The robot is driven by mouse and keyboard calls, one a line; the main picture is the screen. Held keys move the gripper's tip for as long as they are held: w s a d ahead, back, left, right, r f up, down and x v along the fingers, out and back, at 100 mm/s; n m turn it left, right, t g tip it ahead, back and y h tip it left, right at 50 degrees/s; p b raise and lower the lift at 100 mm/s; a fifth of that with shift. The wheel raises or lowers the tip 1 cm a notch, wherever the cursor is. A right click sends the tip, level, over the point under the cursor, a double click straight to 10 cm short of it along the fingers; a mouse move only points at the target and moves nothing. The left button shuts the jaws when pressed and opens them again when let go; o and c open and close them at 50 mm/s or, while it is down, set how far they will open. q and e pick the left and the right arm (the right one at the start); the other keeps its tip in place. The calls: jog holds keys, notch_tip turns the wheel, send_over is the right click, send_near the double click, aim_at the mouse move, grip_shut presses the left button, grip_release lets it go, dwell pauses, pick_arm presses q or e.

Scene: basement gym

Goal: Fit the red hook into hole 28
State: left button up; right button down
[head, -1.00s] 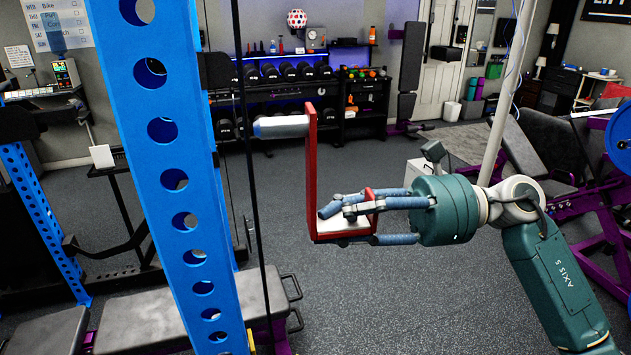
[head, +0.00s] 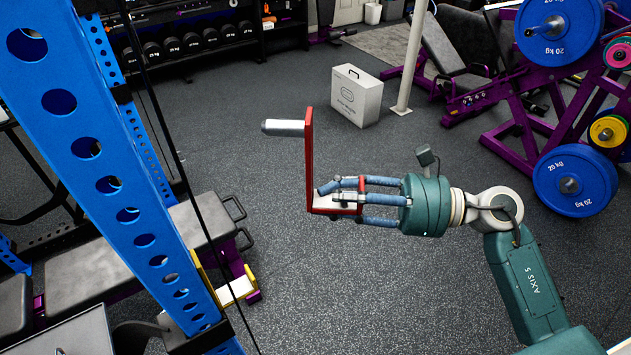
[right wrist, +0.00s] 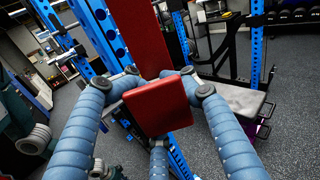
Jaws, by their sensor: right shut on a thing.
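The red hook (head: 309,152) is an upright red plate with a pale peg (head: 283,128) at its top pointing left and a short lower arm with a light pad. My right gripper (head: 340,196) is shut on its lower end and holds it in the air, roughly upright. The red hook (right wrist: 158,107) also shows between the fingers in the right wrist view. The blue upright (head: 108,165) with its row of round holes stands to the left, apart from the peg. Hole numbers are not readable, so I cannot tell which is hole 28. My left gripper is not in view.
A yellow hook (head: 250,275) sits low by the blue upright. A dark cable runs down between the upright and the red hook. A padded bench (head: 150,242) lies behind the upright. A white box (head: 352,96) and a purple rack (head: 515,100) with weight plates stand behind.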

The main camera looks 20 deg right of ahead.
aim_at(266, 130)
jog(key=shift+d+r, duration=0.1)
jog(key=shift+r, duration=0.05)
jog(key=w+a+r+n+g, duration=0.1)
jog(key=a+r+g, duration=0.1)
jog(key=a+r, duration=0.1)
jog(key=w+a+r+n+g+y, duration=0.1)
jog(key=a+r+n+g, duration=0.1)
jog(key=r, duration=0.3)
jog(key=w+a+r+n+g+p, duration=0.1)
jog(key=a+r+g, duration=0.1)
jog(key=a+r, duration=0.1)
jog(key=shift+w+a+r+g+y, duration=0.2)
jog(key=shift+a+r+g+y, duration=0.15)
jog(key=shift+r, duration=0.3)
jog(key=s+a+r+n+g, duration=0.1)
jog(key=a+r+n+g, duration=0.2)
jog(key=r, duration=0.6)
jog(key=shift+a+r+n+g, duration=0.35)
jog(key=shift+a+g, duration=0.6)
jog(key=shift+a, duration=0.5)
jog(key=shift+s, duration=0.1)
jog(key=shift+s+b+x, duration=0.2)
jog(key=shift+b+x, duration=0.9)
jog(key=shift+x, duration=2)
